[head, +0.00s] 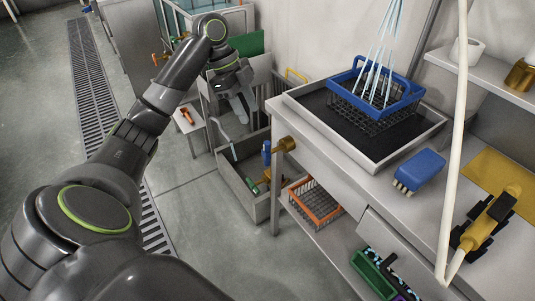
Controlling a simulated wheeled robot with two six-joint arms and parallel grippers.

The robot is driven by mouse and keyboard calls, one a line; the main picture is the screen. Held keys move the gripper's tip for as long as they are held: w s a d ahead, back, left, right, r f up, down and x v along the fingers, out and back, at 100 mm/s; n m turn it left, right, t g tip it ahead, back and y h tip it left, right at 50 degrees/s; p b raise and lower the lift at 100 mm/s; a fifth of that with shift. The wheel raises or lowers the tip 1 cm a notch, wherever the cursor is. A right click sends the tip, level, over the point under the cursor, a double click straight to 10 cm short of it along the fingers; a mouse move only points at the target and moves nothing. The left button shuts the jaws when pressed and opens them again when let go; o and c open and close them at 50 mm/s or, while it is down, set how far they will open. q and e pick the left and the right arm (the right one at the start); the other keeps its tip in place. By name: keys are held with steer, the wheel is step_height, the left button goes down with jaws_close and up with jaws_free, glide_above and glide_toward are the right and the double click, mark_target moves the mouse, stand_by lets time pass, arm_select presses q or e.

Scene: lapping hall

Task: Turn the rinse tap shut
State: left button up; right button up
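The likely rinse tap is a brass valve (286,145) at the front left corner of the rinse bench, with a blue lever (267,153) standing roughly upright beside it. Pale streams of water (381,55) fall into a blue-rimmed wire basket (402,101) on the bench's dark tray. My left gripper (241,112) hangs fingers down, to the upper left of the valve and apart from it. Nothing shows clearly between its fingers, and the gap between them is too small to judge. My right gripper is out of view.
The bench (330,142) also carries a blue brush (419,170) and a yellow-brown tool (492,222) by a pale hose (455,150). An orange basket (315,203) sits on the shelf below. A grey bin (238,181) stands under my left gripper. Floor at the left is clear.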

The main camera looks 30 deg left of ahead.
mark_target(267, 151)
arm_select(q)
steer(key=b+x, duration=0.3)
steer(key=x, duration=1)
steer(key=shift+f, duration=0.1)
steer(key=shift+w+d+f, duration=0.1)
steer(key=shift+d+f, duration=0.15)
steer(key=shift+f, duration=0.35)
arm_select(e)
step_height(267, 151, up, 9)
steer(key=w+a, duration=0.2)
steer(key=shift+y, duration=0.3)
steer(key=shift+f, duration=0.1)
arm_select(q)
jaws_close()
